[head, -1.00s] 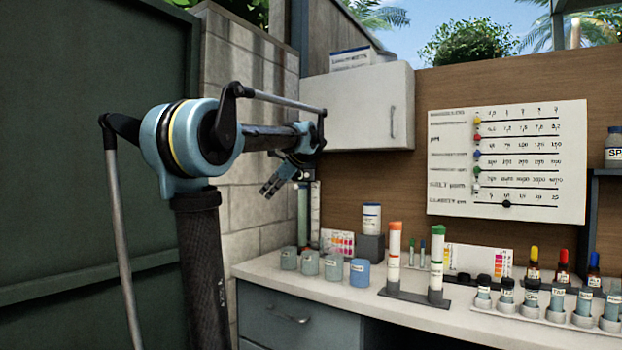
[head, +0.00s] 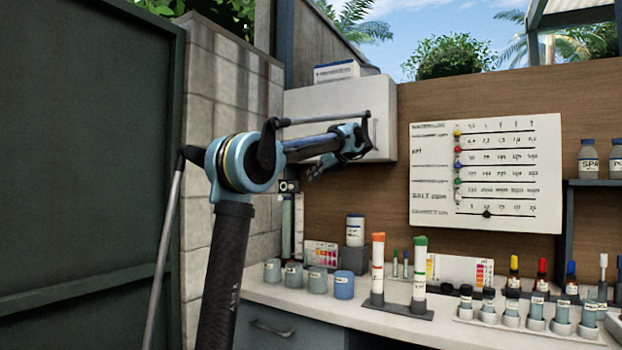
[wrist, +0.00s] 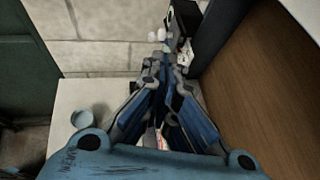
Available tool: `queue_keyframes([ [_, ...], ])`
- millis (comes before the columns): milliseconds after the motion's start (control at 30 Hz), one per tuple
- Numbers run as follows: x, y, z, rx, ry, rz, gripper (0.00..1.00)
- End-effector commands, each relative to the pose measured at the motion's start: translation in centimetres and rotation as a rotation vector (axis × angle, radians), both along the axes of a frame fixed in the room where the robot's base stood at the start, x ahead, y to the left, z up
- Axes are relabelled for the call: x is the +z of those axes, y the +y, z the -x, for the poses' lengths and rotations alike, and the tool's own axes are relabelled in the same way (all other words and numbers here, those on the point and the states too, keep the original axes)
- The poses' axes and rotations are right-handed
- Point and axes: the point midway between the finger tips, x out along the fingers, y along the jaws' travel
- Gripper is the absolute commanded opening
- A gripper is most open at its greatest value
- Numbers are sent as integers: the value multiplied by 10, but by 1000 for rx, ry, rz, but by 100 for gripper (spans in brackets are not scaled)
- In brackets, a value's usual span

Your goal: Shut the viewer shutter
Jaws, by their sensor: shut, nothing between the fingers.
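My gripper (head: 314,174) is raised in front of the white wall cabinet, above the bench's left end. In the wrist view its fingertips (wrist: 161,66) are together with nothing between them. A small dark box-like unit with pale round parts (head: 290,187) sits at the top of upright tubes in the back left corner; it may be the viewer. In the wrist view a dark box (wrist: 184,20) with white knobs shows just beyond the fingertips, apparently the same unit. I cannot make out a shutter or its position. Contact with the fingertips cannot be told.
The white wall cabinet (head: 345,118) is close behind my gripper. Cups (head: 344,285), capped tubes (head: 377,262) and small bottles (head: 536,305) stand on the white bench (head: 390,330). A block wall (head: 228,110) bounds the left. A chart board (head: 485,172) hangs behind.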

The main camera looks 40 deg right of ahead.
Motion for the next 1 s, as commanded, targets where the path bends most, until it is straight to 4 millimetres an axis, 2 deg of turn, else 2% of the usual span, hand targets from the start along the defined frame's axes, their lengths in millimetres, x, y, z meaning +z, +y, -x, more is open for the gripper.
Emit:
queue_keyframes([
  [200,-18,6,-36,3,0,2,0],
  [500,-39,12,-79,2,1,2,0],
  [700,-47,13,-93,2,1,1,0],
  [1000,-49,14,-97,1,1,2,0],
])
